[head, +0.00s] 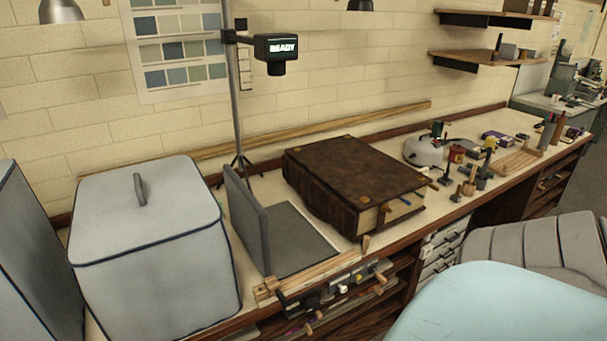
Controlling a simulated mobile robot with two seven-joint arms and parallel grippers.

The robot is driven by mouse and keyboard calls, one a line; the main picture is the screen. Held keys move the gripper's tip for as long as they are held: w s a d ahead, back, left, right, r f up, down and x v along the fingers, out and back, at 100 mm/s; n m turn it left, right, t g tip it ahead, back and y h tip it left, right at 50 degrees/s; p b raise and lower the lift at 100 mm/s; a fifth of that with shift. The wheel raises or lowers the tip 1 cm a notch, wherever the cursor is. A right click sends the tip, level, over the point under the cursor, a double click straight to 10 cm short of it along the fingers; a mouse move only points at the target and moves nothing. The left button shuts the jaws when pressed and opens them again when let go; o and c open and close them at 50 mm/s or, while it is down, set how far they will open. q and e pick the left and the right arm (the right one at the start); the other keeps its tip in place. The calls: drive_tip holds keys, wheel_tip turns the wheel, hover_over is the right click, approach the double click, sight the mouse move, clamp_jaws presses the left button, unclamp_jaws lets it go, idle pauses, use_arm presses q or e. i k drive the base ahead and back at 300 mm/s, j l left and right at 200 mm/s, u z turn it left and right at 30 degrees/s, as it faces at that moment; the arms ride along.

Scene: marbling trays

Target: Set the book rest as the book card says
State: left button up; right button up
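The book rest is likely the dark grey padded piece with an upright panel (247,218) and a flat panel (296,242) on the bench. A wooden crank or clamp part sits at its front edge (266,289). The upright panel stands near vertical. A large closed brown book (352,178) with brass corners lies to the right of it, with coloured tabs at its page edge. I cannot make out a book card. Neither gripper is in the head view.
A grey padded box (150,240) with a handle stands left of the rest. Small tools and a white round pot (424,150) crowd the right. A grey chair (530,245) stands in front.

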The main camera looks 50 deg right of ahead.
sight(249, 220)
drive_tip(key=z, duration=1.3)
drive_tip(key=i+l, duration=0.15)
drive_tip(key=l, duration=0.3)
drive_tip(key=i+l+z, duration=0.1)
drive_tip(key=l, duration=0.3)
drive_tip(key=i+l+z, duration=0.1)
drive_tip(key=l, duration=0.35)
drive_tip(key=i+l, duration=0.25)
drive_tip(key=l, duration=0.15)
drive_tip(key=i+l+z, duration=0.1)
drive_tip(key=l, duration=0.3)
drive_tip(key=i+l, duration=0.25)
drive_tip(key=l, duration=0.15)
drive_tip(key=i+l+z, duration=0.1)
drive_tip(key=l, duration=0.3)
drive_tip(key=i+l+z, duration=0.1)
drive_tip(key=i+l, duration=0.2)
